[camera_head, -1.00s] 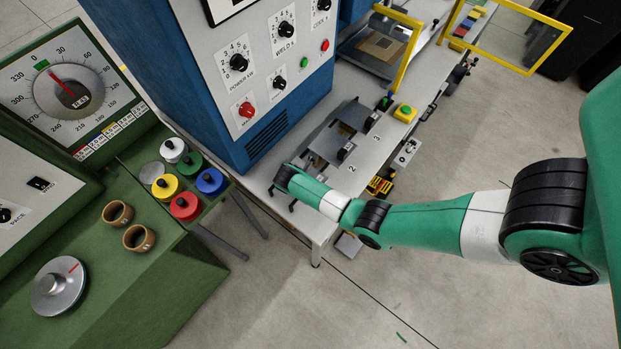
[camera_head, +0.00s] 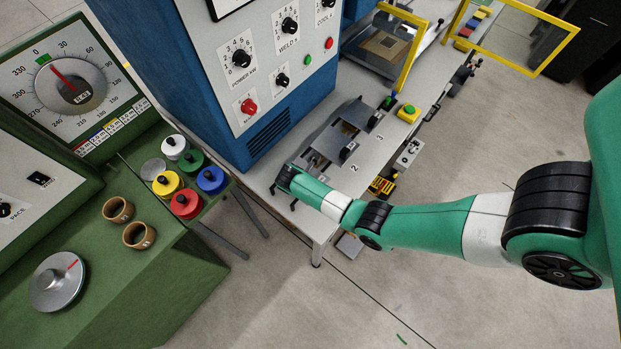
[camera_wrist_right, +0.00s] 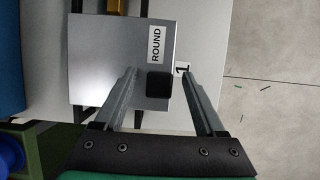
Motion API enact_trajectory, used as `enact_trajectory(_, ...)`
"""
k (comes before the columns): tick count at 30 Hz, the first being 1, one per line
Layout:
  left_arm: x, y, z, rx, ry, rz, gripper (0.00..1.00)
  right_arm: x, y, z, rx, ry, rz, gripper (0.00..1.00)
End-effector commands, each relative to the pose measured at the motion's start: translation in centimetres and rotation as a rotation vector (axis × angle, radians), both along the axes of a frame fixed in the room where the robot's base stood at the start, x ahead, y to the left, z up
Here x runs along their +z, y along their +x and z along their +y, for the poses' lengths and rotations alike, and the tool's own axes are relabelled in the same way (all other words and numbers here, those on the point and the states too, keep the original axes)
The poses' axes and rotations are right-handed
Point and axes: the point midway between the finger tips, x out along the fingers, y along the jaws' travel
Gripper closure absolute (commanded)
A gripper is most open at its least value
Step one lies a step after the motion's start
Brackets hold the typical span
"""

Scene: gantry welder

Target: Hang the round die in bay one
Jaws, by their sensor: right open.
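The round die (camera_wrist_right: 108,55) is a grey metal plate with a "ROUND" label and a black knob (camera_wrist_right: 159,86), seen in the right wrist view. It lies beside the bay number "1" (camera_wrist_right: 183,69) on the pale bench. My right gripper (camera_wrist_right: 156,76) is open, with its two fingers on either side of the knob and gaps between. In the head view my right gripper (camera_head: 283,197) is at the near-left end of the bench (camera_head: 318,228), where my wrist hides most of the die. My left gripper is in neither view.
Bays "2" and "3" hold plates with black knobs (camera_head: 348,151) farther along the bench. The blue welder cabinet (camera_head: 262,143) stands close behind my right gripper. A green console (camera_head: 130,270) with coloured knobbed discs (camera_head: 186,205) is on the left. Open floor lies in front.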

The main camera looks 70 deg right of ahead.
Motion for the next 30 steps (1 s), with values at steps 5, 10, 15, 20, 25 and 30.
enact_trajectory(5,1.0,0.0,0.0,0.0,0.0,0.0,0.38,2.7,0.5,0.9,0.002,-0.002,-0.005,0.28)
enact_trajectory(10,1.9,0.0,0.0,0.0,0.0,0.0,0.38,6.5,1.1,2.4,0.003,-0.002,-0.007,0.28)
enact_trajectory(15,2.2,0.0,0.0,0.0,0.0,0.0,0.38,9.4,1.4,3.6,0.003,-0.003,-0.006,0.28)
enact_trajectory(20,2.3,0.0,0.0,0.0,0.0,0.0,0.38,10.6,1.6,4.1,0.002,-0.002,-0.003,0.28)
enact_trajectory(25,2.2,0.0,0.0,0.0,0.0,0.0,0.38,10.7,1.5,4.1,0.0,-0.002,-0.003,0.28)
enact_trajectory(30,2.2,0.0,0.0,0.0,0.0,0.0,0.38,10.6,1.5,4.1,0.0,-0.002,-0.003,0.28)
